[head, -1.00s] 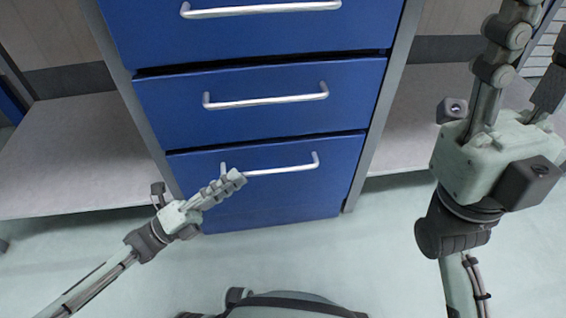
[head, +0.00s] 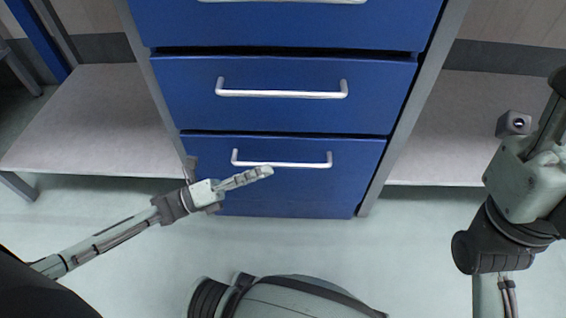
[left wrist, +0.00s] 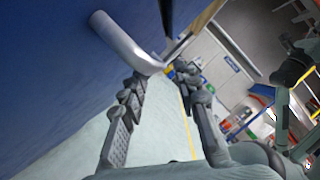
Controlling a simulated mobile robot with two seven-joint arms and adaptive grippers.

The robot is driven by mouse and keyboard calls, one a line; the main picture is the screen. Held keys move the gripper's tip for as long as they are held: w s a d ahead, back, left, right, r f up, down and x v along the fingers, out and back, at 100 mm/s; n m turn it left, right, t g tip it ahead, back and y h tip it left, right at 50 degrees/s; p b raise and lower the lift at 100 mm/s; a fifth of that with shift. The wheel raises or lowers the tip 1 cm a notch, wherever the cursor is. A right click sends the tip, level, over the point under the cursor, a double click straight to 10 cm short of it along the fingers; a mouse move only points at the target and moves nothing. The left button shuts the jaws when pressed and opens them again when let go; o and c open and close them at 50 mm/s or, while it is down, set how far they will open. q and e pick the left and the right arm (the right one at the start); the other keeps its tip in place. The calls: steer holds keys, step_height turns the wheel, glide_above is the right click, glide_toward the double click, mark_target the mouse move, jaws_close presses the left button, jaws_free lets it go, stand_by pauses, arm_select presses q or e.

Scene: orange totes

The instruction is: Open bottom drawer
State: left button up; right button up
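The bottom drawer (head: 300,197) is the lowest blue drawer in the head view. Its front looks flush with the cabinet, so it is shut. Its silver bar handle (head: 300,165) runs across the upper front. My left gripper (head: 268,171) reaches in from the left, its tips by the left half of this handle. In the left wrist view its fingers (left wrist: 160,76) are apart, with a bent handle end (left wrist: 148,64) near the gap between the tips. Contact cannot be told. My right gripper (head: 555,115) is at the right edge, fingertips cut off, away from the drawers.
Another blue drawer with a handle (head: 282,94) is above, shut, with a further one over it. Grey low shelves (head: 100,125) flank the cabinet on both sides. The pale floor (head: 400,250) in front is clear apart from my own base.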

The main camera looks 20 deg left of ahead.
mark_target(280, 164)
arm_select(q)
steer(key=x, duration=0.5)
jaws_close()
stand_by(0.4)
